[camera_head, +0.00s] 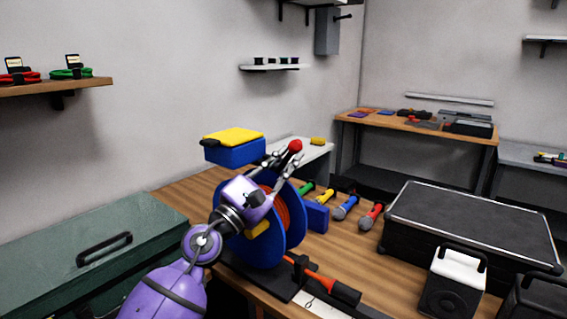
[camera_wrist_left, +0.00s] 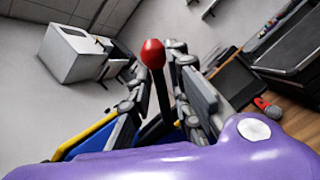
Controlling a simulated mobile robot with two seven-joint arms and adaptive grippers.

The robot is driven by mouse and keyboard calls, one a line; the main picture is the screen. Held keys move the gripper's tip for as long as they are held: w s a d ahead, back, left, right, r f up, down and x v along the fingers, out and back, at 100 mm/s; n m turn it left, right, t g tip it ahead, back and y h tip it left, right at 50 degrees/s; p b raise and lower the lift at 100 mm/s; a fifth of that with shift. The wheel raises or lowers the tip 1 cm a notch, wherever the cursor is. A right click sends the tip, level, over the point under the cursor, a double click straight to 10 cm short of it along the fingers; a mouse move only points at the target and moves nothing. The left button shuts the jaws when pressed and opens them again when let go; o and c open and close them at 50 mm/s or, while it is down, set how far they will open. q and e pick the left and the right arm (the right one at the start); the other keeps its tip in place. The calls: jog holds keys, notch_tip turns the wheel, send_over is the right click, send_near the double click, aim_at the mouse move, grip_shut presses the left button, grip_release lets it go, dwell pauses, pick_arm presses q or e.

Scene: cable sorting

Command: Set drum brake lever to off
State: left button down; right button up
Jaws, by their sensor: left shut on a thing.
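The brake lever (camera_wrist_left: 163,88) is a dark rod with a red ball knob (camera_head: 295,146). It stands at the blue cable drum (camera_head: 297,222), which carries orange cable. In the left wrist view the red knob (camera_wrist_left: 153,53) sticks out just beyond the fingers, with the rod between them. My left gripper (camera_head: 284,164) is shut on the lever below the knob, above the drum. The purple arm and gripper hide much of the drum and the lever's lower end. No on or off marking is readable. My right gripper is in neither view.
The drum's black base (camera_head: 252,277) stands on the wooden bench. Several colored connectors (camera_head: 345,207) lie behind right. A black case (camera_head: 475,225) is right, a green case (camera_head: 100,250) left, a yellow-lidded blue box (camera_head: 235,152) behind.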

pick_arm(q)
jog(key=c, duration=1.7)
grip_release()
jog(key=shift+d, duration=0.15)
jog(key=shift+c, duration=0.2)
jog(key=v, duration=1.2)
